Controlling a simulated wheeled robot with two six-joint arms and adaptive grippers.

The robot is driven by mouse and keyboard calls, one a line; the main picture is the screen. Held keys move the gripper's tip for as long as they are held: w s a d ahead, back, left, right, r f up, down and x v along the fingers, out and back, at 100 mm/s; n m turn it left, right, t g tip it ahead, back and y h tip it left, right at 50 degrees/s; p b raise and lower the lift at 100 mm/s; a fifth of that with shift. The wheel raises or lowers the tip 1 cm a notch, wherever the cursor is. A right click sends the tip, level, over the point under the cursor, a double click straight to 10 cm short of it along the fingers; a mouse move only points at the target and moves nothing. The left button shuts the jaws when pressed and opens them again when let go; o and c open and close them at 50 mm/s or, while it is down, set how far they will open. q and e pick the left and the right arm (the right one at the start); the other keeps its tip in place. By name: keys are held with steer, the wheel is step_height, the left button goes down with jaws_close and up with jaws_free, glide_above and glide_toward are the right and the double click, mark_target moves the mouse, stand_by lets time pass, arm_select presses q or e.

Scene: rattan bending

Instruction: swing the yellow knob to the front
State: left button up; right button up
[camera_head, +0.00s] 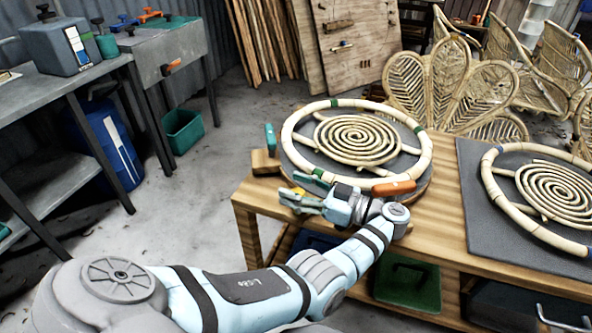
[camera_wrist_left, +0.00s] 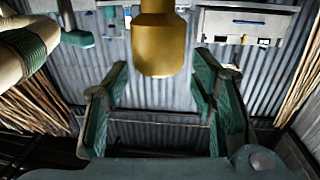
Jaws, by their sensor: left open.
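The yellow knob shows large in the left wrist view (camera_wrist_left: 158,42), at the top middle. In the head view only a small part of the yellow knob (camera_head: 298,191) shows, by the left fingertips at the left front of the round bending jig (camera_head: 296,158). My left gripper (camera_head: 297,190) is open, with teal finger pads. In the left wrist view its fingers (camera_wrist_left: 160,80) stand apart on either side of the knob, with visible gaps. I cannot tell how deep the knob is between them. My right gripper is not in view.
A rattan ring and coil (camera_head: 355,138) lie on the jig. An orange handle (camera_head: 393,188) is at its front, a teal handle (camera_head: 270,139) at its left. A second coil (camera_head: 556,192) lies on a dark mat at right. Floor left of the wooden table (camera_head: 440,215) is clear.

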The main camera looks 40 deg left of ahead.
arm_select(q)
step_height(320, 180, up, 8)
steer(key=shift+f, duration=0.25)
